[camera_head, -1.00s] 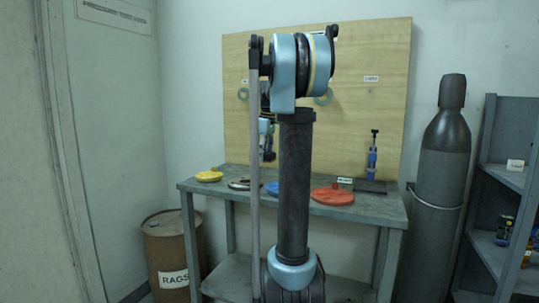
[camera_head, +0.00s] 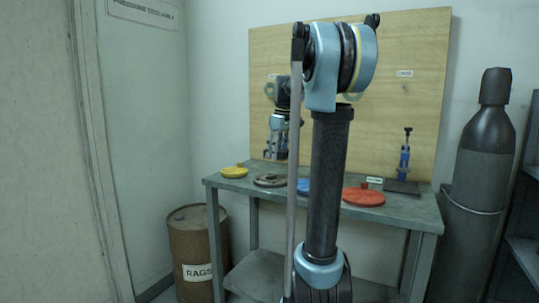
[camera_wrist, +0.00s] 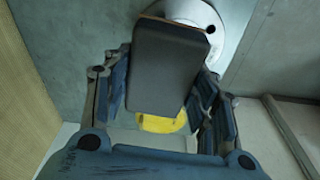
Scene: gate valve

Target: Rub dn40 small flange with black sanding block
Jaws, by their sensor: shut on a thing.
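My gripper (camera_wrist: 163,90) is shut on the black sanding block (camera_wrist: 167,62), a dark rectangular block between the two blue fingers in the wrist view. A pale round flange (camera_wrist: 205,14) with a dark bolt hole lies at the top of the wrist view, partly hidden behind the block's far end. I cannot tell whether block and flange touch. In the head view my gripper (camera_head: 277,150) points down over the left part of the bench. A grey ring-shaped piece (camera_head: 270,181) lies below it, perhaps the flange. The block is not clear in the head view.
On the bench (camera_head: 405,212) lie a yellow disc (camera_head: 234,172), a blue disc (camera_head: 303,187) partly behind my arm, and a red disc (camera_head: 363,196). A blue tool (camera_head: 404,160) stands at right. A rags drum (camera_head: 198,245) and a gas cylinder (camera_head: 475,170) flank the bench.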

